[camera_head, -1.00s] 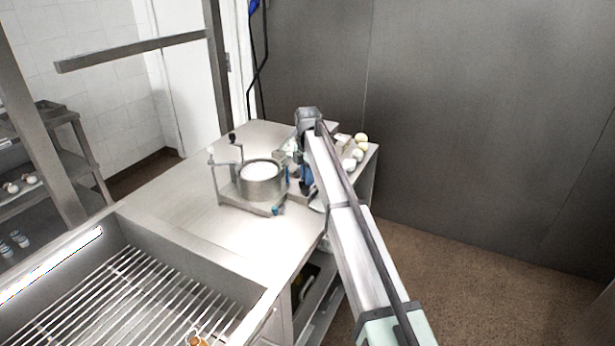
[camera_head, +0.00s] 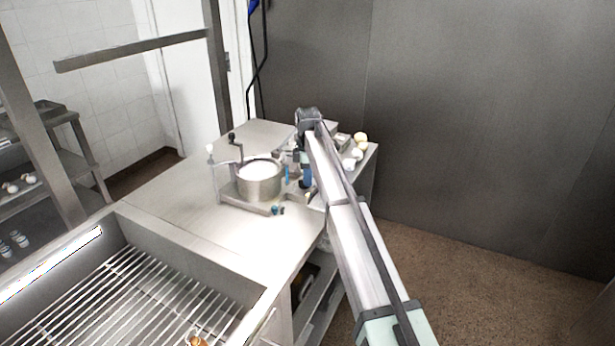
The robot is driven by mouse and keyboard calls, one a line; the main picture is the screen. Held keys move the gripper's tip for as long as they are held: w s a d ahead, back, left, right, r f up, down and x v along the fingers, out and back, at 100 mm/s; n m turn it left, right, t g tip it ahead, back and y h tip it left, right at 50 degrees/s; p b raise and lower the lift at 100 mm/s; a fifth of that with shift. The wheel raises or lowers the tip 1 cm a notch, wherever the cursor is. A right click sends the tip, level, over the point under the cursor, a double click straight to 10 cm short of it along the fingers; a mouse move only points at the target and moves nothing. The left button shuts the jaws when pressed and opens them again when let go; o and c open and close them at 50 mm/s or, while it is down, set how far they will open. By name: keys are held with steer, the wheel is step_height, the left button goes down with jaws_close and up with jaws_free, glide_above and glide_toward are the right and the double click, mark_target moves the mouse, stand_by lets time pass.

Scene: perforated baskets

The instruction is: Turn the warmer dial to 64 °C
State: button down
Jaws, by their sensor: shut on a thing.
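My gripper (camera_head: 306,178) is at the right side of the steel worktop, mostly hidden behind my own arm. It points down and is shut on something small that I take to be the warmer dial. The dial itself, its marks and any temperature reading cannot be made out. Blue parts show at the gripper, just right of a round metal pot (camera_head: 259,186) with white contents. I cannot tell whether the gripper touches the pot's stand.
The pot's frame has a dark-knobbed crank (camera_head: 233,139). Several pale round items (camera_head: 358,146) lie at the worktop's far right. A sink-like basin with a wire rack (camera_head: 130,300) is at front left. The worktop (camera_head: 185,195) left of the pot is clear.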

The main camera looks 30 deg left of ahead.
steer(key=m, duration=0.4)
steer(key=shift+s+m, duration=0.2)
steer(key=shift+m, duration=0.1)
steer(key=m, duration=0.4)
steer(key=shift+s+m, duration=0.25)
steer(key=shift+m, duration=0.05)
steer(key=m, duration=0.4)
steer(key=shift+s, duration=0.15)
steer(key=shift+s+a+m, duration=0.1)
steer(key=shift+a+m, duration=0.1)
steer(key=shift+m, duration=1.9)
steer(key=c, duration=1.1)
jaws_free()
